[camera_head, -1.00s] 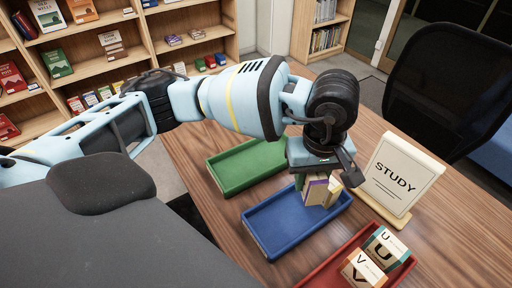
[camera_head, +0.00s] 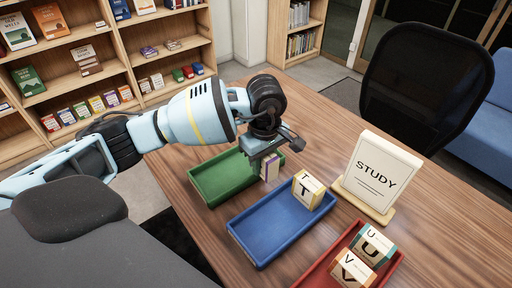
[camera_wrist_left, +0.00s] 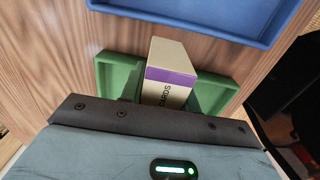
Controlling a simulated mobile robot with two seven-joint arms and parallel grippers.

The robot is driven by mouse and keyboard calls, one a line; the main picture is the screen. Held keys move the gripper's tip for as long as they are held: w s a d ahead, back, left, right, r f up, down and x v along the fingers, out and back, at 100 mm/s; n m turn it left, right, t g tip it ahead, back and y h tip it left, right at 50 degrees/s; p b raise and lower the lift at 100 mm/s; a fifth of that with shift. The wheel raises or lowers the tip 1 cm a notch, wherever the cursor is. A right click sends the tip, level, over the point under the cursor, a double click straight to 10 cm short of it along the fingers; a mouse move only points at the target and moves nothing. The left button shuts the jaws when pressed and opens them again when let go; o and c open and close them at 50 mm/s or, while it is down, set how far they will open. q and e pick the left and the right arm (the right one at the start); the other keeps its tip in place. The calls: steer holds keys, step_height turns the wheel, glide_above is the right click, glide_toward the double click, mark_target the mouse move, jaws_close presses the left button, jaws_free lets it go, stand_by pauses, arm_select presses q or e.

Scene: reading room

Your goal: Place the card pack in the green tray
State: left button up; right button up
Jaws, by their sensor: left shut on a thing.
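The card pack (camera_head: 270,169) is cream with a purple band. My left gripper (camera_head: 266,160) is shut on it, and the hand hides part of it. The pack hangs at the right end of the green tray (camera_head: 215,194); I cannot tell whether it touches the tray floor. In the left wrist view the pack (camera_wrist_left: 167,78) stands out from the hand, with lettering on its side, in front of the green tray (camera_wrist_left: 120,75). My right gripper is not in view.
A blue tray (camera_head: 262,240) beside the green one holds a T block (camera_head: 307,190). A red tray (camera_head: 310,277) at the front holds U (camera_head: 372,246) and V (camera_head: 352,270) blocks. A STUDY sign (camera_head: 380,172) stands at right. A chair (camera_head: 425,85) is behind the desk.

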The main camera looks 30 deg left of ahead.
arm_select(q)
steer(key=w+a, duration=0.3)
steer(key=w, duration=0.2)
steer(key=w+a+f, duration=0.1)
steer(key=w+a, duration=0.1)
steer(key=shift+w+a, duration=0.2)
steer(key=shift+a, duration=0.15)
steer(key=shift+f, duration=1.7)
steer(key=shift+f, duration=0.2)
steer(key=o, duration=1)
steer(key=shift+r, duration=0.15)
step_height(320, 180, up, 12)
steer(key=shift+r, duration=0.1)
